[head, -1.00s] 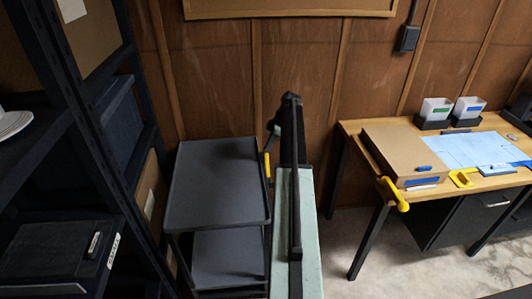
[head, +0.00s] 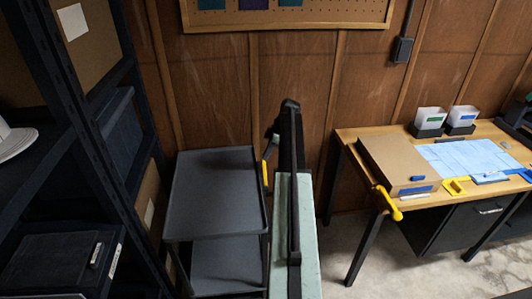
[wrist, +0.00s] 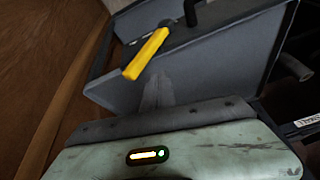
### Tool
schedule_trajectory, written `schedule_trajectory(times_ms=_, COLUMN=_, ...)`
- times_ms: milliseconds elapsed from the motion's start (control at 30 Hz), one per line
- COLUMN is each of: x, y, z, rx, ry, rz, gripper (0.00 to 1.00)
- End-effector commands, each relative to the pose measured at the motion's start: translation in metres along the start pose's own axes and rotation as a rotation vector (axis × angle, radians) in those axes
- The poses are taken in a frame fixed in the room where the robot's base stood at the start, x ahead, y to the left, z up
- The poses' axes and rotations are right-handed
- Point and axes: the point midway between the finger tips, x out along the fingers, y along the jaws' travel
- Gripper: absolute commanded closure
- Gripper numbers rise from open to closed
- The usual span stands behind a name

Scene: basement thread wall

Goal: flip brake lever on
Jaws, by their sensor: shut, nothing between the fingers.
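A yellow-handled lever (head: 265,174) stands at the right edge of a dark grey two-shelf cart (head: 205,210) in the head view. In the wrist view the lever's yellow grip (wrist: 147,53) slants down to the left from a black pivot, in front of the cart's grey tray (wrist: 200,75). My gripper (wrist: 158,82) shows as a faint grey pointed shape below the grip, shut and empty. It looks apart from the lever, though the exact gap is hard to judge. In the head view my arm hides most of my gripper.
A wooden desk (head: 345,137) on the right holds a cardboard box (head: 400,160), a blue sheet and white bins. Another yellow handle (head: 389,203) sits at its front left corner. Dark shelving (head: 75,130) stands at left. A wood-panelled wall closes the back. Bare floor shows below the desk.

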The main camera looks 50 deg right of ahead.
Motion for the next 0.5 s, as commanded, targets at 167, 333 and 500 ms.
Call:
schedule_trajectory(times_ms=167, x=-0.06, y=0.011, z=-0.004, rx=0.005, ry=0.0, rz=0.001, gripper=1.0)
schedule_trajectory(times_ms=333, x=-0.089, y=0.017, z=-0.003, rx=0.004, ry=0.0, rz=0.0, gripper=1.0)
schedule_trajectory(times_ms=500, x=-0.093, y=0.018, z=-0.002, rx=0.003, ry=-0.001, rz=-0.001, gripper=1.0)
